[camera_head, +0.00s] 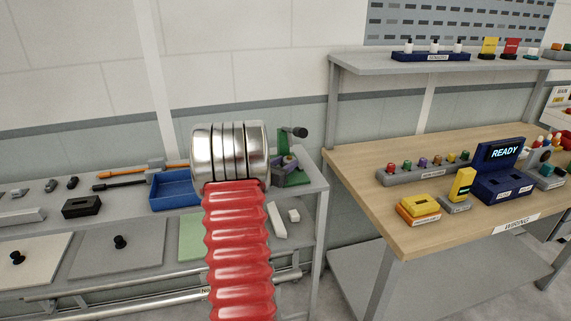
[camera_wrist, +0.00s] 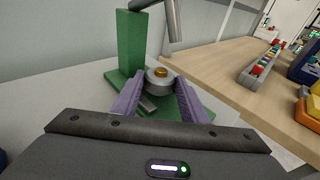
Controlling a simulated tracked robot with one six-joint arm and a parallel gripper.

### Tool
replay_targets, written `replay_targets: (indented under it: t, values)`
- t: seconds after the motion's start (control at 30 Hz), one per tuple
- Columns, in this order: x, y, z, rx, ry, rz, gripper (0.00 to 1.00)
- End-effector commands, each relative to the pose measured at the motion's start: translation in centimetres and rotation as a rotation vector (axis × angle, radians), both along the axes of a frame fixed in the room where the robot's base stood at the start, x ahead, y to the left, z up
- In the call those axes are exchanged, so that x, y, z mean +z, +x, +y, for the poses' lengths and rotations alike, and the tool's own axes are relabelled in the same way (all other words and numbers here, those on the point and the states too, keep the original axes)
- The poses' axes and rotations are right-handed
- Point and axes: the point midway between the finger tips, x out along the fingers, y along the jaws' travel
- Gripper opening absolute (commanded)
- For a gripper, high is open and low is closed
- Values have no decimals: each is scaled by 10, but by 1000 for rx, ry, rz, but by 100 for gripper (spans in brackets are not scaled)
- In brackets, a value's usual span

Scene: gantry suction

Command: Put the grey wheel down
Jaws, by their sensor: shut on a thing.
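The grey wheel (camera_wrist: 150,84) is a round grey disc with a brass-coloured centre, seen in the wrist view. My gripper (camera_wrist: 160,92) has two purple fingers, one on each side of the wheel, shut on it. The wheel is over the green base (camera_wrist: 207,103) of a green stand with an upright post (camera_wrist: 131,45) and a grey bar above. I cannot tell whether the wheel touches the base. In the head view, the green stand (camera_head: 297,179) is partly hidden behind my arm, and the wheel is too small to make out clearly.
A blue tray (camera_head: 174,190) stands left of the stand on the grey bench. A gap separates this bench from the wooden wiring table (camera_head: 365,190) at right, which holds several coloured parts.

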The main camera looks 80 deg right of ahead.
Motion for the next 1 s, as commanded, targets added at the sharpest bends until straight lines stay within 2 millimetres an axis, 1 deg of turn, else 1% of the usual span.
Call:
replay_targets:
  t: [0.67, 0.7, 0.93, 1.0]
  values:
    - [-12, 0, 0, -1, 0, 0, 12]
    - [-12, 0, 0, -1, 1, 0, 41]
    - [-12, 0, 0, 0, 0, 0, 57]
    - [-12, 0, 0, 0, 0, 0, 58]
